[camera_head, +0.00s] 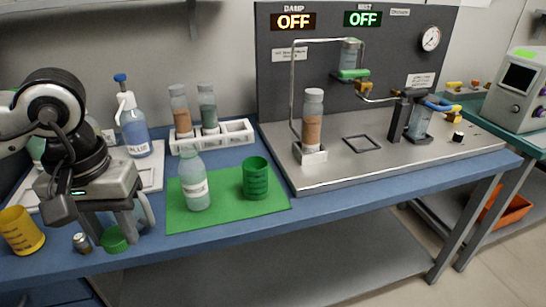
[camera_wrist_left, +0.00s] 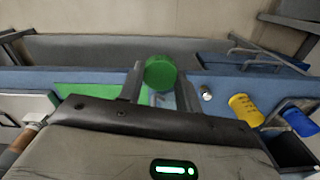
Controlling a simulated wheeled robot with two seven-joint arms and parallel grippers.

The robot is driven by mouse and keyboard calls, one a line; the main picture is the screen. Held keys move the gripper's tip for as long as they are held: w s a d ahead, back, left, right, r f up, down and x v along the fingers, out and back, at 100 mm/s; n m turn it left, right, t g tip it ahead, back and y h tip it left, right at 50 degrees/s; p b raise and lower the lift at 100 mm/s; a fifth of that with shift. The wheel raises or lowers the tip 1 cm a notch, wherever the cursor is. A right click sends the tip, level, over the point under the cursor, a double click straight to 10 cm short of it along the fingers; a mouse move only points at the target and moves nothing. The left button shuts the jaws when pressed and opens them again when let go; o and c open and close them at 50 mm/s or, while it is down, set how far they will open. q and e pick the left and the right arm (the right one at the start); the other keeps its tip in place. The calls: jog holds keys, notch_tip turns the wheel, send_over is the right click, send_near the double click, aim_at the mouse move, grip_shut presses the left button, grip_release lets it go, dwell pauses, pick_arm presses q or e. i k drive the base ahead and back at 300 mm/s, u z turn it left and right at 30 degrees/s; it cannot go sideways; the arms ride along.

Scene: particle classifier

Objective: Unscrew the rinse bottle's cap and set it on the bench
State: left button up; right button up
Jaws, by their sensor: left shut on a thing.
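My left gripper (camera_head: 122,232) reaches down near the bench's front left edge. Its fingers are shut on a round green cap (camera_head: 114,240). In the left wrist view the green cap (camera_wrist_left: 160,73) sits between the two fingertips (camera_wrist_left: 160,88). I cannot tell whether the cap touches the bench. A translucent bottle with a white label (camera_head: 196,185) stands upright on the green mat (camera_head: 235,209), right of the gripper and apart from it. No green cap shows on its neck. A clear object (camera_head: 146,212) is partly hidden behind the fingers. My right gripper is not in view.
A yellow cup (camera_head: 20,231) and a small metal piece (camera_head: 82,243) stand left of the cap. A green cup (camera_head: 256,178) stands on the mat. A white rack (camera_head: 238,132) with vials and a blue-liquid bottle (camera_head: 134,130) stand behind. The front right bench strip is clear.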

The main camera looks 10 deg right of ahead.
aim_at(192, 171)
jog(key=z, duration=2.9)
jog(key=k, duration=1.15)
jog(key=u, duration=2.3)
jog(key=i, duration=0.5)
jog(key=z, duration=0.1)
